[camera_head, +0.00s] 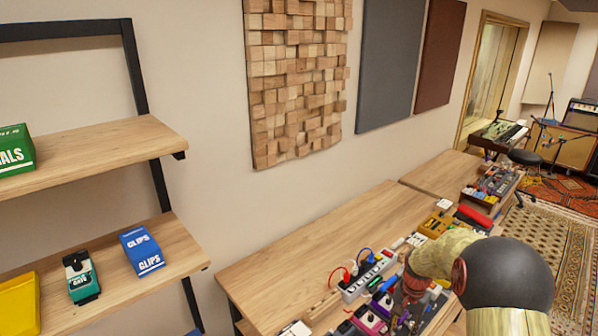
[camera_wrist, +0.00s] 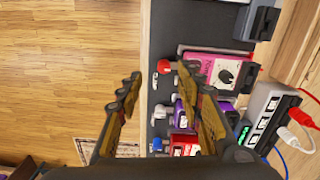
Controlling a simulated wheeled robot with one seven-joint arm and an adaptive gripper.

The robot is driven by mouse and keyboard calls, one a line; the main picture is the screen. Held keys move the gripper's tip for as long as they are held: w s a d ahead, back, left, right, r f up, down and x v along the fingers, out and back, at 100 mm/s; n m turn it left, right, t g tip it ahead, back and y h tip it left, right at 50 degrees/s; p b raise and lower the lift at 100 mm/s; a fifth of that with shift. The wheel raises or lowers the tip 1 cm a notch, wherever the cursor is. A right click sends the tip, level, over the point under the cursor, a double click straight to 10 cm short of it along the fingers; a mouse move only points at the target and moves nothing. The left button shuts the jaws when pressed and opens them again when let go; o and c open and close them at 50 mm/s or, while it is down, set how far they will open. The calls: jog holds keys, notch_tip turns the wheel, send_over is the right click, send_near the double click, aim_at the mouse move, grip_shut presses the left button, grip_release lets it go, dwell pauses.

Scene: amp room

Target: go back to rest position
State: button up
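My gripper (camera_wrist: 157,78) is open in the wrist view, with its two fingers spread apart. Nothing is between the fingertips that I can see held. Below it lie a dark pedal board (camera_wrist: 160,45) with effect pedals and the edge of the wooden table. A magenta pedal (camera_wrist: 222,72) with a dial and a purple pedal (camera_wrist: 186,112) are close to the right finger. In the head view my arm reaches over the table (camera_head: 330,235) at the lower right, and my gripper cannot be made out there.
A white power strip (camera_head: 366,277) with red and blue plugs lies on the table. The left shelf (camera_head: 110,285) holds a blue box (camera_head: 141,252), a teal pedal (camera_head: 81,277) and a yellow box (camera_head: 20,305). A green box (camera_head: 15,150) is on the upper shelf. The table's back is clear.

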jog(key=s+a+r+n+t+b, duration=0.1)
jog(key=s+a+r+n+t, duration=0.1)
jog(key=s+a+r, duration=0.3)
jog(key=s+a+r+n+t+b, duration=0.1)
jog(key=s+a+r+n, duration=0.3)
jog(key=s+r, duration=0.9)
jog(key=s+a+r+n+t+b, duration=0.1)
jog(key=s+a+r+n+t, duration=0.2)
jog(key=s+a+r, duration=0.3)
jog(key=shift+s+a+r, duration=0.35)
jog(key=shift+s+r, duration=1.05)
jog(key=shift+s, duration=0.3)
